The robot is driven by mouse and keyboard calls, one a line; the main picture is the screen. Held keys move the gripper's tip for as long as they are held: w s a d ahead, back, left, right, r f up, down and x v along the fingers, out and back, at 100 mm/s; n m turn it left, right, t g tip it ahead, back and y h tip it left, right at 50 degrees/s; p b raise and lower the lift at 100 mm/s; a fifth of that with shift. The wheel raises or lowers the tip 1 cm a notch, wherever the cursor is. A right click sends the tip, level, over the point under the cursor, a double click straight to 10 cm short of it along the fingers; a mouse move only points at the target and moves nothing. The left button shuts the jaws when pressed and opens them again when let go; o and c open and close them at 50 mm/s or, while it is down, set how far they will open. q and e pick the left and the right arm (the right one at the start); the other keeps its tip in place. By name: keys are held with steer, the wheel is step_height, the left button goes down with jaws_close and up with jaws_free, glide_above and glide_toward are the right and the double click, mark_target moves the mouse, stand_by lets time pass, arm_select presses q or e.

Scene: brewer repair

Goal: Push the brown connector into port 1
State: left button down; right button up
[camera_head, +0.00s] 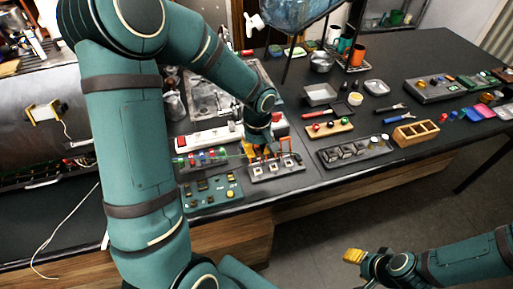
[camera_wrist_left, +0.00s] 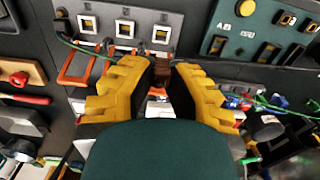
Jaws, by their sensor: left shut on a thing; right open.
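My left gripper (camera_head: 258,147) has yellow fingers and is shut on the brown connector (camera_wrist_left: 162,66), which shows between the fingertips in the left wrist view (camera_wrist_left: 163,74). The grey port block (camera_head: 276,175) has three square ports in a row. In the left wrist view the connector is just below the rightmost port (camera_wrist_left: 161,33), roughly in line with it. I cannot tell whether it touches the block, and the port numbers are not readable. In the head view the fingers hide the connector. My right gripper (camera_head: 354,256) is open and empty, away from the table at bottom right.
A green board (camera_head: 213,203) with dark and yellow parts lies left of the block. A rack with coloured connectors (camera_head: 203,159) and a white power strip (camera_head: 205,137) sit behind. Orange loops (camera_wrist_left: 75,68) stand beside the other ports. A green cable (camera_wrist_left: 85,47) runs near my fingers.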

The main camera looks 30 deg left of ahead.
mark_target(257, 171)
arm_select(q)
steer(key=shift+f, duration=0.2)
steer(key=shift+f+b, duration=0.4)
steer(key=shift+f, duration=0.05)
steer(key=shift+f+b, duration=1.25)
steer(key=shift+f, duration=1.1)
steer(key=shift+r, duration=0.1)
steer(key=shift+b, duration=0.6)
steer(key=shift+f+b, duration=0.8)
steer(key=shift+b, duration=0.35)
stand_by(0.4)
steer(key=c, duration=1)
jaws_free()
